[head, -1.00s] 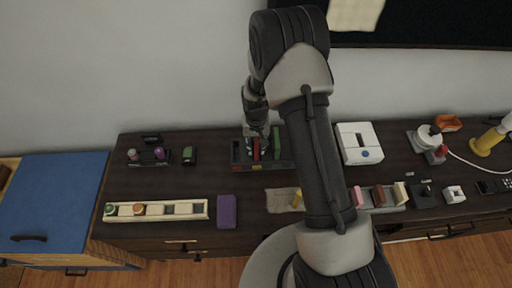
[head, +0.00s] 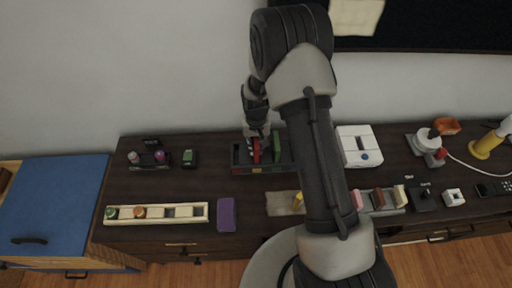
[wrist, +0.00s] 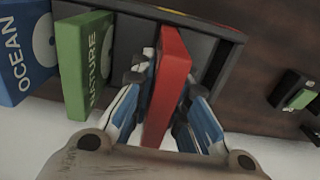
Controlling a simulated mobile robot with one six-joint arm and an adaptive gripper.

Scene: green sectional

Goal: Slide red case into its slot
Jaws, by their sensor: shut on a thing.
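The red case (wrist: 168,75) stands on edge between the two fingers of my gripper (wrist: 165,88) in the wrist view, which is shut on it. Its far end reaches into the dark rack (wrist: 222,27), beside a grey divider; how deep it sits is hidden. A green case marked NATURE (wrist: 84,62) and a blue case marked OCEAN (wrist: 24,55) stand left of it there. In the head view, the red case (head: 256,152) shows below my gripper (head: 257,136), at the rack (head: 240,169), with the green case (head: 277,147) to its right.
A white box (head: 358,146) stands right of the rack, partly behind my arm. A purple block (head: 226,214) and a pale slotted tray (head: 188,212) lie nearer the front edge. A small green-and-black item (head: 189,158) is to the left. The dark tabletop (head: 215,178) between them is clear.

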